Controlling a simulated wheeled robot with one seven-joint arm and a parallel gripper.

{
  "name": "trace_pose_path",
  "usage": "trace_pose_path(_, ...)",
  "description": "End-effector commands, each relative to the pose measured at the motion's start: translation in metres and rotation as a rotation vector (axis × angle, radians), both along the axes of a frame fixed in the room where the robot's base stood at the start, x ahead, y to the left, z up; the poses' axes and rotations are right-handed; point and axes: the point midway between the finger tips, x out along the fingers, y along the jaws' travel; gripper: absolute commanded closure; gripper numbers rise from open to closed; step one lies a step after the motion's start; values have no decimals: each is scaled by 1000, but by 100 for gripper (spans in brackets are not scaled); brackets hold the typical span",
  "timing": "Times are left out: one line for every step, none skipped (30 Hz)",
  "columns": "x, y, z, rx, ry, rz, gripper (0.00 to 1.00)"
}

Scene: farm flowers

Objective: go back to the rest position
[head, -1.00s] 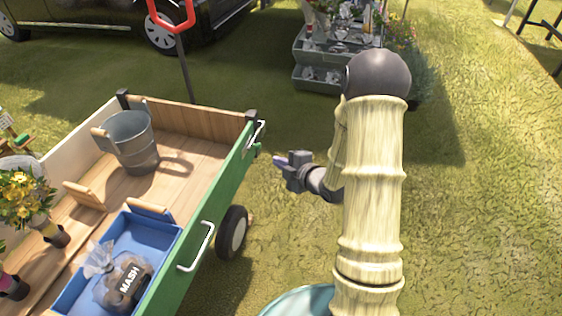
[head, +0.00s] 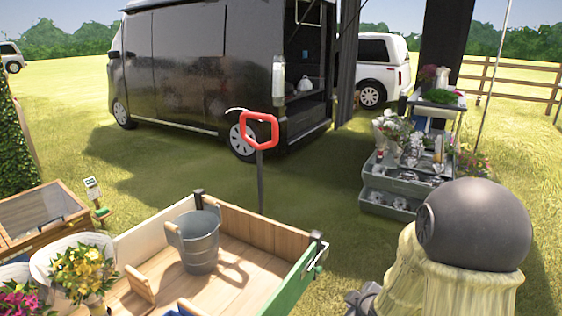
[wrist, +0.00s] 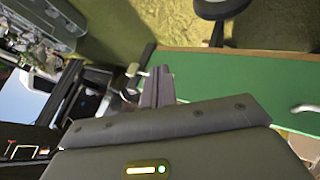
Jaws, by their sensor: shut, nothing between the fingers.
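My gripper (wrist: 157,88) shows in the wrist view with its purple-grey fingers together and nothing between them. It is beside the green side wall of the cart (wrist: 240,85), with one cart wheel (wrist: 222,6) at the top. In the head view my arm rises at the lower right, and only a small dark part near my wrist shows at the bottom edge. The fingertips are out of that view. The cart (head: 250,228) stands at the lower left of it.
A metal bucket (head: 200,243) stands in the cart, with flower bouquets (head: 84,272) at the left. The red handle (head: 259,130) rises behind the cart. A tiered stand (head: 395,190) is behind my arm, and a black van (head: 200,70) is farther back. Grass lies between cart and stand.

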Motion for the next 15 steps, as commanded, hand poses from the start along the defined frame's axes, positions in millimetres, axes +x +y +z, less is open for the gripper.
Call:
trace_pose_path(-11, 1, 7, 26, 43, -69, 100)
trace_pose_path(-18, 1, 9, 45, 75, -119, 100)
trace_pose_path(-28, 2, 12, 71, 115, -183, 100)
trace_pose_path(-36, 2, 14, 91, 143, -231, 100)
trace_pose_path(-45, 3, 16, 111, 172, -280, 100)
trace_pose_path(-56, 4, 19, 137, 210, -342, 100)
trace_pose_path(-63, 6, 21, 156, 236, -386, 100)
trace_pose_path(-71, 7, 23, 175, 261, -429, 100)
trace_pose_path(-81, 9, 26, 199, 291, -482, 100)
trace_pose_path(-88, 11, 27, 215, 313, -518, 100)
trace_pose_path(-95, 12, 29, 230, 334, -554, 100)
trace_pose_path(-104, 15, 31, 249, 361, -599, 100)
trace_pose_path(-110, 17, 32, 264, 380, -630, 100)
trace_pose_path(-117, 19, 34, 277, 399, -660, 100)
trace_pose_path(-125, 21, 36, 294, 422, -699, 100)
